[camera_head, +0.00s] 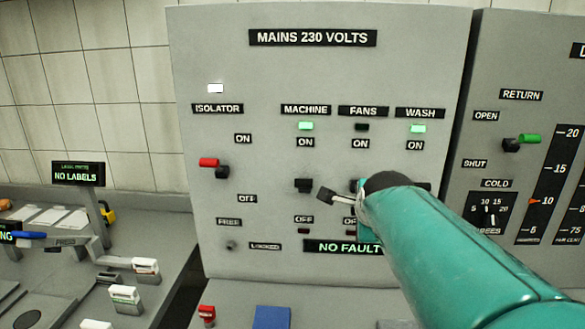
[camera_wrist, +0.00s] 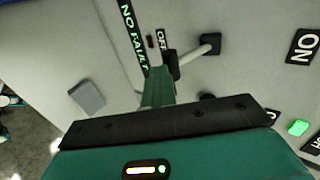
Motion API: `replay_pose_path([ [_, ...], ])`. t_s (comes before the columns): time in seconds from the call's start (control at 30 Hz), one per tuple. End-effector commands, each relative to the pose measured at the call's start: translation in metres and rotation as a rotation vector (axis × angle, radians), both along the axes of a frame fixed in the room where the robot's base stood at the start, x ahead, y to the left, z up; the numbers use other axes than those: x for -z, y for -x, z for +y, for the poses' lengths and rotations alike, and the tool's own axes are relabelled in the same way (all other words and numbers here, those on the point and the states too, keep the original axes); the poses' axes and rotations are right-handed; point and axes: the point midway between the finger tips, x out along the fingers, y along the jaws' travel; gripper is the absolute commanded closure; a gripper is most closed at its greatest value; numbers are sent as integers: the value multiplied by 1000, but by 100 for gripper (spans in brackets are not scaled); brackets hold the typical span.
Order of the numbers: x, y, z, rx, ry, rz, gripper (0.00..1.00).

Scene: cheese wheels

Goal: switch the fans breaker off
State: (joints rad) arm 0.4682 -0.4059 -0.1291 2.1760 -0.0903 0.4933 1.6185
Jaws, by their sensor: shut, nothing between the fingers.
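The mains panel (camera_head: 320,75) fills the middle of the head view. Its FANS label (camera_head: 363,111) has a dark lamp (camera_head: 362,127) below it. The fans breaker is mostly hidden behind my arm. A light rod with a dark end (camera_head: 336,197) shows left of my wrist; I cannot tell whether it is the breaker's lever or part of my gripper. In the wrist view my gripper (camera_wrist: 160,82) is shut and empty, its tip close to a grey rod (camera_wrist: 191,52) by an OFF label (camera_wrist: 160,39). Whether they touch is unclear.
The machine breaker (camera_head: 304,185) is just left, under a green lamp (camera_head: 306,126). The wash lamp (camera_head: 418,129) is green, its breaker mostly hidden by my arm. A red isolator handle (camera_head: 209,162) is further left. The display (camera_head: 349,247) reads NO FAULT.

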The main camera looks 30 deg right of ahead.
Motion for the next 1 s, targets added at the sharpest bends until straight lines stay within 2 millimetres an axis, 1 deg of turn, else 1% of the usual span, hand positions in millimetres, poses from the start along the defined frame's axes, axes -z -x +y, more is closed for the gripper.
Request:
replay_pose_path([
  [0.03,4,0,-1,2,-1,0,100],
  [0.27,1,-1,-1,1,1,-3,100],
  [0.7,-17,-1,-1,1,4,-9,100],
  [1.0,-18,-1,-1,1,6,-8,100],
])
